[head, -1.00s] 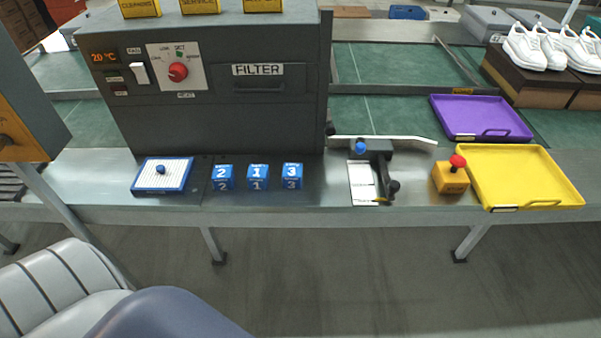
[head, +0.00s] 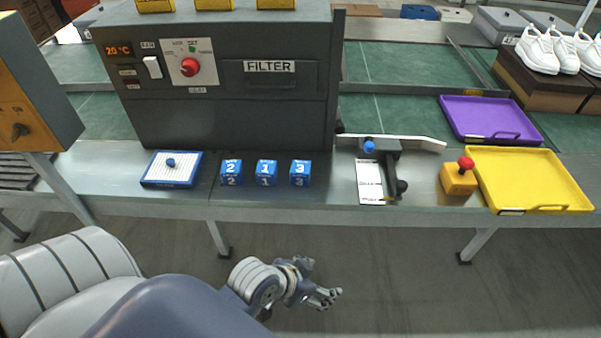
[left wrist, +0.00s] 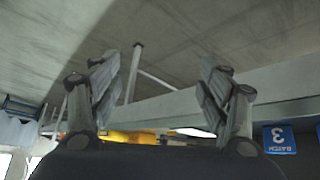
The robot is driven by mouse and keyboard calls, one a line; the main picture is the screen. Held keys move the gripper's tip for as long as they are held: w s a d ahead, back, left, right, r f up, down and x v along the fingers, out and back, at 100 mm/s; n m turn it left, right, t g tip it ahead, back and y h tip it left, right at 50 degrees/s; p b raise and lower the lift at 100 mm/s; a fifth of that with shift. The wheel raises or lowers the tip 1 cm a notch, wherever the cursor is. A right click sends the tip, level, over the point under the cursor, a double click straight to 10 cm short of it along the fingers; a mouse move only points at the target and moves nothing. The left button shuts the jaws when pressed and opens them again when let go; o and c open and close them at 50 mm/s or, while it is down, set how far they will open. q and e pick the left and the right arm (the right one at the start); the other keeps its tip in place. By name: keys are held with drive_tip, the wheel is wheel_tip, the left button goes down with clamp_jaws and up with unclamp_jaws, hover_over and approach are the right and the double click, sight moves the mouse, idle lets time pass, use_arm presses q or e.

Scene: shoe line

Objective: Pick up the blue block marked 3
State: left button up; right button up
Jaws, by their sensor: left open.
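The blue block marked 3 (head: 300,173) stands on the metal bench in the head view, at the right end of a row with the block marked 1 (head: 266,173) and the block marked 2 (head: 231,173). My left gripper (head: 329,296) is below and in front of the bench edge, apart from the blocks. In the left wrist view its fingers (left wrist: 158,95) are spread with nothing between them. The block marked 3 also shows there, upside down at the right edge (left wrist: 279,138). My right gripper is in neither view.
A blue-framed white tray (head: 172,169) lies left of the blocks. Behind them stands the grey filter machine (head: 235,110). A black clamp device (head: 385,172), a yellow box with a red knob (head: 459,178) and a yellow tray (head: 530,178) are to the right. The bench front is clear.

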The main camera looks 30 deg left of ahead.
use_arm(q)
drive_tip(key=w+r+t+h, duration=0.1)
drive_tip(key=w+r+t, duration=0.35)
drive_tip(key=w, duration=0.55)
drive_tip(key=n+t+y, duration=0.5)
drive_tip(key=n+y, duration=0.4)
drive_tip(key=y, duration=0.3)
approach(299, 174)
drive_tip(key=w, duration=0.3)
drive_tip(key=x, duration=0.2)
drive_tip(key=a+b+x, duration=0.1)
drive_tip(key=x, duration=0.2)
drive_tip(key=shift+s+r, duration=0.1)
drive_tip(key=shift+s, duration=0.05)
drive_tip(key=b+x, duration=0.2)
drive_tip(key=x, duration=0.2)
drive_tip(key=shift+a, duration=0.2)
drive_tip(key=shift+w+a+b, duration=0.2)
drive_tip(key=shift+w+b, duration=0.1)
drive_tip(key=shift+w, duration=0.15)
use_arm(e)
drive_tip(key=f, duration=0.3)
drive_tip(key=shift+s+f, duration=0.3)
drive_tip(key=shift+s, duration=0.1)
